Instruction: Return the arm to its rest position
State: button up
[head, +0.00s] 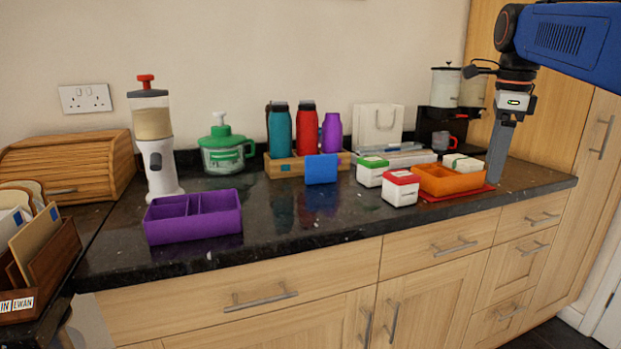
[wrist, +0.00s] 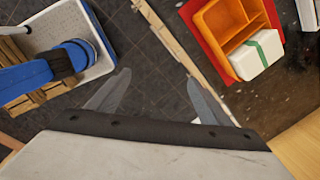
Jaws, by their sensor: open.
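My gripper (head: 498,152) is at the right end of the counter in the head view, hanging from my blue arm and pointing down. In the wrist view my gripper (wrist: 155,92) has its two fingers spread apart with nothing between them. Below the fingers are the dark tiled floor and the counter's front edge. An orange divided tray (head: 447,179) lies on a red mat to the left of my gripper. The tray also shows at the top right of the wrist view (wrist: 217,34). A white box with a green band (wrist: 256,56) sits in it.
A white box with a red lid (head: 401,188) and one with a green lid (head: 371,171) stand left of the tray. A coffee machine (head: 436,124) stands behind, and a tall wooden cupboard (head: 565,120) is close on the right. A purple tray (head: 193,219) lies farther left.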

jog(key=s+a+f+n+t, duration=0.1)
jog(key=s+a+f+n, duration=0.2)
jog(key=s+f+n, duration=0.5)
jog(key=s+a+f+n+t, duration=0.1)
jog(key=s+a+f+n, duration=0.2)
jog(key=s+f+n, duration=0.4)
jog(key=s+a+f+n+t, duration=0.1)
jog(key=s+a+f+n, duration=0.3)
jog(key=s+f+n, duration=0.4)
notch_tip(320, 180, down, 7)
jog(key=shift+s+r+n+t, duration=0.15)
jog(key=shift+s+n+t, duration=0.15)
jog(key=shift+s+n, duration=0.1)
